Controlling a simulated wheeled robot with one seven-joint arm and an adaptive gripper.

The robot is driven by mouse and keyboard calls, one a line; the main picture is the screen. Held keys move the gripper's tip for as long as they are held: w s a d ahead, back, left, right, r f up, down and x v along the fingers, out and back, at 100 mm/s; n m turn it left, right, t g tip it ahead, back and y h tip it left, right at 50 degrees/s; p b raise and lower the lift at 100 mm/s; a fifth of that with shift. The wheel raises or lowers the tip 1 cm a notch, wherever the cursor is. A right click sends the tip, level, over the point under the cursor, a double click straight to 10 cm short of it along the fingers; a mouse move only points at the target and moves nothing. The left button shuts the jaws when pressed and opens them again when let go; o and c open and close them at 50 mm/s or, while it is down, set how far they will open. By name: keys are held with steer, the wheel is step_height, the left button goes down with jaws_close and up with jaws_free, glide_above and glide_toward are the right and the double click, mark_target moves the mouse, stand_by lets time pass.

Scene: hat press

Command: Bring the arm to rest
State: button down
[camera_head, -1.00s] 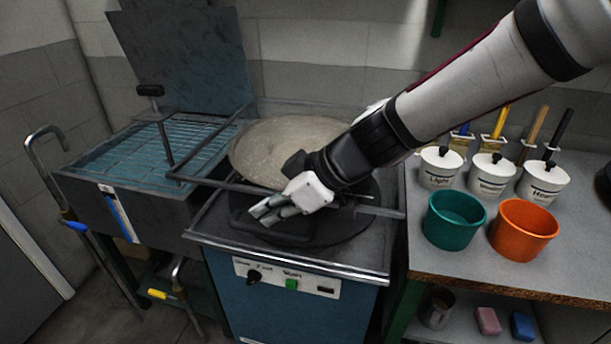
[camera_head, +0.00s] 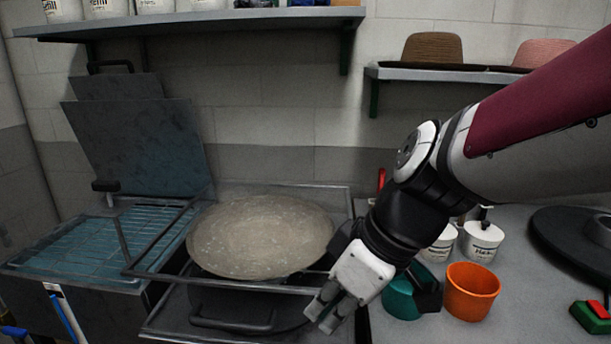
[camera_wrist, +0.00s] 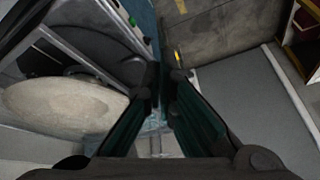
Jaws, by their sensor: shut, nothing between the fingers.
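My gripper (camera_head: 325,308) is in the head view, in front of the press and low, just left of the bench with the cups. Its fingers are together and hold nothing. My arm reaches in from the right edge, bent downward at the wrist. In the wrist view my gripper (camera_wrist: 163,75) points down past the press front, with floor beyond. The press's pale round plate (camera_head: 262,236) lies left of my gripper, apart from it. It also shows in the wrist view (camera_wrist: 60,105).
A wire-rack basin (camera_head: 75,255) is at left. Hats (camera_head: 433,48) sit on a shelf (camera_head: 400,73) above. A red-green button box (camera_head: 592,316) is at right.

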steer(key=s+d+r+m+t+h+p, duration=0.1)
steer(key=s+d+r+m+h+p, duration=0.1)
steer(key=s+d+m, duration=0.3)
steer(key=s+d+r+m+t+h+p, duration=0.1)
steer(key=s+d+r+m, duration=0.4)
steer(key=d, duration=0.7)
steer(key=shift+s+m+h+p, duration=0.5)
steer(key=shift+s+m+h, duration=0.3)
steer(key=shift+s, duration=0.35)
steer(key=shift+a, duration=0.1)
